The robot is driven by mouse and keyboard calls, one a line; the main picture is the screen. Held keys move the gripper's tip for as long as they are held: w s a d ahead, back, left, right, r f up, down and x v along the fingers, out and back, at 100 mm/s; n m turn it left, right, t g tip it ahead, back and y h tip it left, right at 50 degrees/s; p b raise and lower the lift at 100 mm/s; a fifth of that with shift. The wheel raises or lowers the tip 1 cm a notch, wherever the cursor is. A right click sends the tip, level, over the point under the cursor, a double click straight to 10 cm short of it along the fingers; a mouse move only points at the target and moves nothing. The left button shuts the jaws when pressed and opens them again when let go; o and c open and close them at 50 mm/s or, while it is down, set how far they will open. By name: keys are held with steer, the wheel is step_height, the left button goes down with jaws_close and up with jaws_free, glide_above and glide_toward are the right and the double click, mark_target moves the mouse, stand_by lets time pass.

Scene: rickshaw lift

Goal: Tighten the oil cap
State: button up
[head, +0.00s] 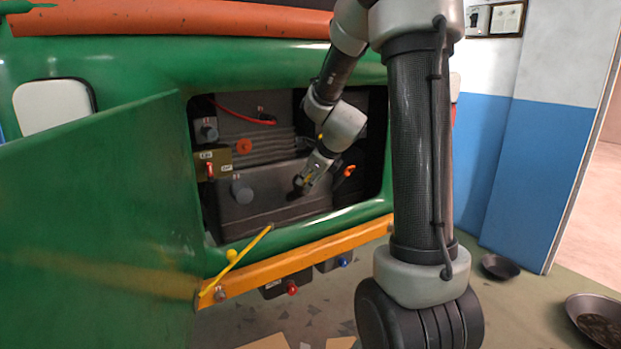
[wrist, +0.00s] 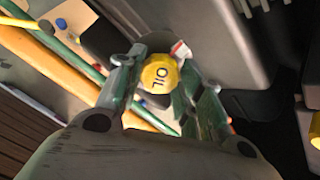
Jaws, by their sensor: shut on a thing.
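The oil cap (wrist: 160,74) is yellow with "OIL" printed on it. In the wrist view it sits between the two fingers of my gripper (wrist: 158,80), which is shut on it. In the head view my gripper (head: 311,178) reaches into the open engine bay, low and right of its middle. Only a little yellow of the cap shows there; the fingers hide most of it. Whether the cap is fully seated cannot be told.
In the bay are an orange-red cap (head: 244,146), a grey-blue cap (head: 241,190), a switch box (head: 217,164) and an orange handle (head: 348,171). The open green door (head: 100,220) stands left. A yellow rod (head: 237,260) leans at the sill. Pans (head: 499,266) lie on the floor right.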

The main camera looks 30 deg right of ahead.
steer(key=shift+f+m, duration=0.1)
steer(key=shift+m, duration=0.2)
steer(key=o, duration=1)
steer(key=shift+c, duration=0.4)
steer(key=v, duration=0.8)
steer(key=s, duration=1.1)
steer(key=shift+d, duration=0.2)
